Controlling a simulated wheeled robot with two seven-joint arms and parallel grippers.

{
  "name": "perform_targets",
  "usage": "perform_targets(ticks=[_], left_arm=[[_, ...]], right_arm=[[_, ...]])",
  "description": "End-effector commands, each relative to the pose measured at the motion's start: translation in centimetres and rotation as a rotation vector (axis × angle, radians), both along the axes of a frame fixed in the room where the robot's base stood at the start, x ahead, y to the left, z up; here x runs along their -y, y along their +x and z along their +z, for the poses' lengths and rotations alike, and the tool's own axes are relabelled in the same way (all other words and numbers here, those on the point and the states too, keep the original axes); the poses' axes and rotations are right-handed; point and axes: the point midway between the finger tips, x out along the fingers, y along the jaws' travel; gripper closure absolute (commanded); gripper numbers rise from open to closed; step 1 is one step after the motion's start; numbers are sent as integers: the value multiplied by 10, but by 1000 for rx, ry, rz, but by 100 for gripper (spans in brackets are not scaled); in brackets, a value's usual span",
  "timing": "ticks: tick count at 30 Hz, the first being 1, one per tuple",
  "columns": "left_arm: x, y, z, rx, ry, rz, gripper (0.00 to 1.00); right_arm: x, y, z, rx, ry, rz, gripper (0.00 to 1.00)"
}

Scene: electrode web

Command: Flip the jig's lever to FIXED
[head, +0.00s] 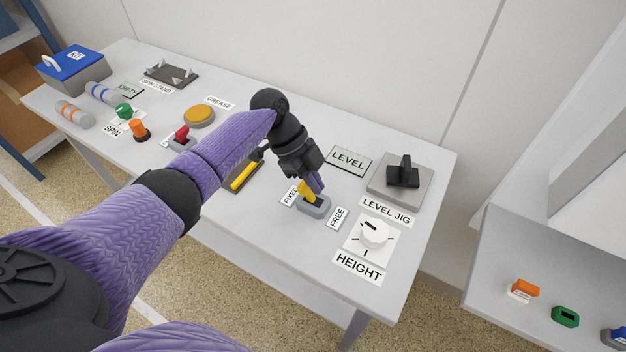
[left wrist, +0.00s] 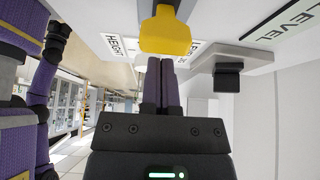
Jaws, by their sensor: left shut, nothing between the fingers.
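The jig's lever (head: 306,190) is yellow and rises from a grey base (head: 315,208) between the FIXED label (head: 290,193) and the FREE label (head: 338,217). It appears to lean toward FIXED, though my fingers partly cover it. My left gripper (head: 317,188) is shut and empty, right beside the lever on its FREE side. In the left wrist view the closed fingertips (left wrist: 160,60) reach the lever's broad yellow end (left wrist: 165,32); I cannot tell whether they touch. The level jig (head: 400,180) is a grey plate with a black block. My right gripper is out of view.
A white HEIGHT dial (head: 373,235) stands in front of the level jig. A yellow-topped grease pot (head: 199,115), a red switch (head: 182,135) and a blue-lidded kit box (head: 72,65) are farther left. A second table (head: 490,270) with small coloured parts is at right.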

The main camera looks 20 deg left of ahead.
Motion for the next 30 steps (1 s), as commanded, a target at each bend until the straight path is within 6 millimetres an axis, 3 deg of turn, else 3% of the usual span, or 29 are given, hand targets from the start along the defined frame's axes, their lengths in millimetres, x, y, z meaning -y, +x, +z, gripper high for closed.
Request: perform_targets(ticks=[9,20,23,27,30], left_arm=[[0,0,16,1,2,1,100],[1,0,17,0,2,0,100],[12,-1,25,2,1,-1,100],[41,-4,43,2,-2,4,100],[18,-2,55,3,5,11,100]], right_arm=[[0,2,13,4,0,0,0],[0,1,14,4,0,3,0],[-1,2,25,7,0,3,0],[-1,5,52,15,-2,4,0],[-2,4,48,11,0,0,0]])
